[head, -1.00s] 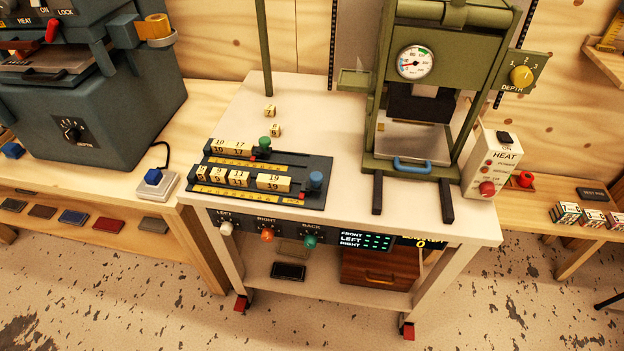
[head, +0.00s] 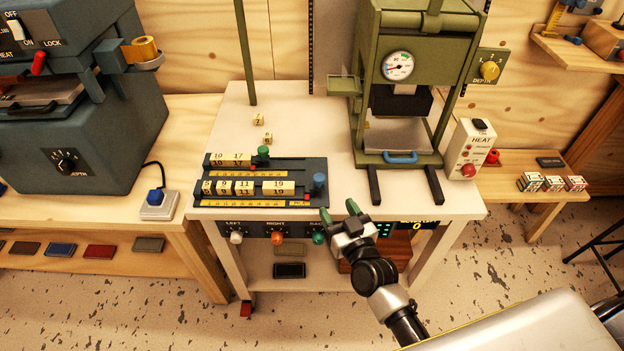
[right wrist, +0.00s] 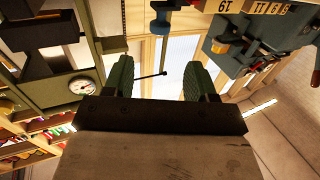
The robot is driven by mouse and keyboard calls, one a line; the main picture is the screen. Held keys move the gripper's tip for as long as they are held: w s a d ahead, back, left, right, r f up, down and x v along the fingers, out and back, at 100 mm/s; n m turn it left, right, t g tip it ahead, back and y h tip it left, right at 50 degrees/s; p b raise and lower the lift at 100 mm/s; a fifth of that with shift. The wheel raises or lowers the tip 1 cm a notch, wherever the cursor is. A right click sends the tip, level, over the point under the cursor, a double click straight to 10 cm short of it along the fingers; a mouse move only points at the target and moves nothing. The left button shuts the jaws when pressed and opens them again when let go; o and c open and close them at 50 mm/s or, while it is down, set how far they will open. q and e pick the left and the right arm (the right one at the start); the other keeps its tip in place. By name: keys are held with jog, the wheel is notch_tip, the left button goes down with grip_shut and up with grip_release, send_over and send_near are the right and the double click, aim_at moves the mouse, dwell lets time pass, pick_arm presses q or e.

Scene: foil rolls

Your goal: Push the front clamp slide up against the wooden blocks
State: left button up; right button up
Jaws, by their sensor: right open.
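The front clamp slide, with its blue knob (head: 319,182), stands at the right end of the front row on the dark composing rack (head: 325,168). Numbered wooden blocks (head: 279,188) stand in that row to its left. A gap shows between the rightmost block and the slide. My right gripper (head: 338,209) is open and empty, just in front of the table edge, below and right of the blue knob. In the right wrist view its two green fingers (right wrist: 160,78) are spread apart, with numbered blocks at the top edge. My left gripper is not in view.
The back row has its own blocks (head: 230,159) and a green-knobbed slide (head: 263,153). Two loose blocks (head: 258,120) lie behind the rack. A green press (head: 400,158) stands at the right, its dark feet near the rack. Knobs (head: 277,238) line the table's front.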

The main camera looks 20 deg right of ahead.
aim_at(322, 182)
jog(key=w, duration=0.6)
jog(key=w+a, duration=0.1)
jog(key=w, duration=0.3)
jog(key=shift+w, duration=0.1)
jog(key=shift+c, duration=0.5)
